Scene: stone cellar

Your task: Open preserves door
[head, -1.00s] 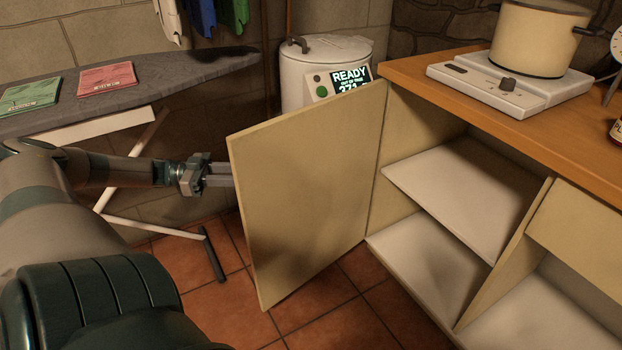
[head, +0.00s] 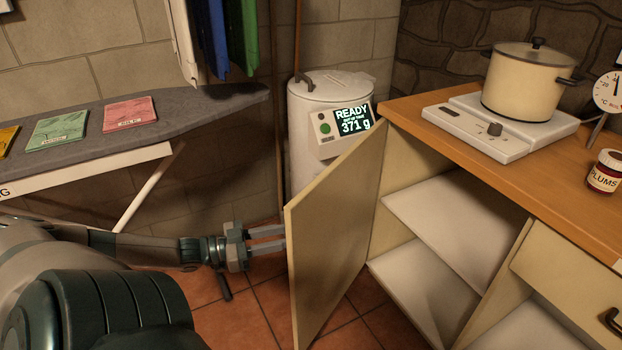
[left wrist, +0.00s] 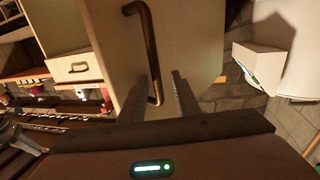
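The cream cabinet door (head: 335,235) stands wide open, swung out to the left from its hinge side, with its inner face toward the head camera. The cabinet shows two white shelf surfaces (head: 455,222) inside. My left gripper (head: 284,238) is at the outer side of the door, near its free edge. In the left wrist view, the dark bar handle (left wrist: 147,35) is on the door's outer face, and its lower end lies between my two parted fingertips (left wrist: 165,85). Whether a finger touches it I cannot tell. My right gripper is not in view.
A white canister (head: 305,140) with a lit display stands behind the door. An ironing board (head: 215,103) is at the left. A pot (head: 525,90) on a hotplate and a plums jar (head: 605,172) stand on the wooden counter (head: 410,105). Tiled floor shows below.

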